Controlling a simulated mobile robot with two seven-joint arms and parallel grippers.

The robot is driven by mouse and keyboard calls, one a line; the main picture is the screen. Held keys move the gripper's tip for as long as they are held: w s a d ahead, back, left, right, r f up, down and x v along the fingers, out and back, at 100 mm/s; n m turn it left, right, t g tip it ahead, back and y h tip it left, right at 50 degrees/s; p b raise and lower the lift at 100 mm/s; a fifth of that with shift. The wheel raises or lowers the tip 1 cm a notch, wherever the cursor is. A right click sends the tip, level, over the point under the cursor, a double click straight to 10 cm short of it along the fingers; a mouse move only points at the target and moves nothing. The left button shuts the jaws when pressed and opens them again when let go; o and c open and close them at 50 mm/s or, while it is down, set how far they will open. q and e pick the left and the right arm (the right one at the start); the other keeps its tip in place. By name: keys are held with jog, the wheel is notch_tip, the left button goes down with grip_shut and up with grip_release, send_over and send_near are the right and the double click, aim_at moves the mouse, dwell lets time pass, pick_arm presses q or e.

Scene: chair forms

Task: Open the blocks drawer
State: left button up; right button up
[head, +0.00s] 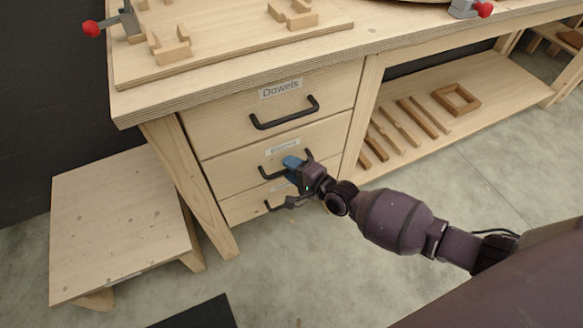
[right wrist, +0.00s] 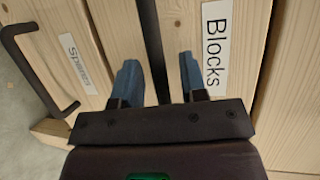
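The blocks drawer (head: 228,170) is the middle of the drawers under the bench, its front looking flush with the cabinet. Its label (right wrist: 214,45) reads "Blocks" in the right wrist view. Its black bar handle (head: 268,174) is partly hidden behind my right gripper (head: 293,164). In the right wrist view, the open blue fingers of my right gripper (right wrist: 158,82) stand on either side of the handle bar (right wrist: 150,40). The bar lies nearer the left finger, with a visible gap to the right one. My left gripper is out of view.
The Dowels drawer (head: 230,115) is above, its handle (head: 285,116) clear. The lower drawer's handle (right wrist: 32,68) is close below my right gripper. A wooden step (head: 110,215) stands left. The floor in front is open.

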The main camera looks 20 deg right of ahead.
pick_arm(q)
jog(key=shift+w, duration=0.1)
pick_arm(e)
grip_shut()
jog(key=shift+s, duration=0.1)
